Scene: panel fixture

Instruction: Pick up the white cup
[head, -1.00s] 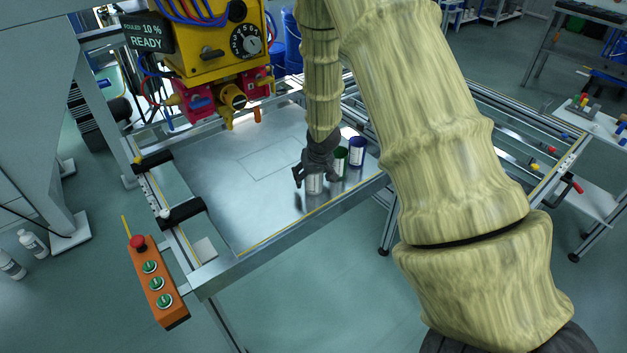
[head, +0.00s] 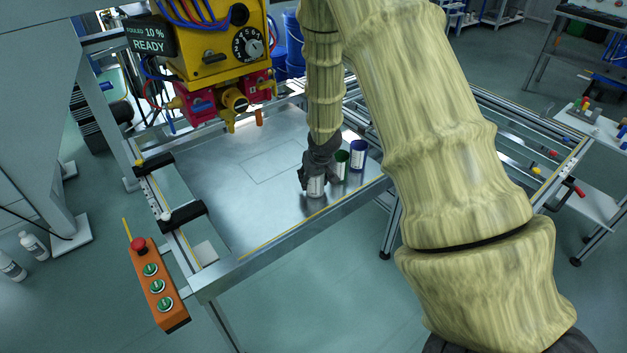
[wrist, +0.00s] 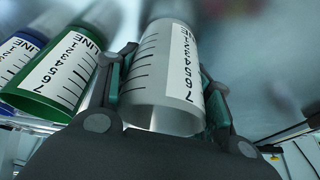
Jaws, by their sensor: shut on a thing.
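The white cup (head: 316,187) stands on the metal panel table (head: 225,205) near its front right part. In the wrist view the white cup (wrist: 165,85), with a printed scale and label, sits between both fingers. My gripper (head: 318,178) is shut on it; the wrist view shows the fingers of my gripper (wrist: 165,90) against its two sides. I cannot tell any gap between the cup and the table.
A green cup (head: 342,161) stands close beside my gripper on the right, and a blue cup (head: 358,154) just beyond. A yellow machine head (head: 215,45) hangs over the table's back left. The panel's left and middle are clear.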

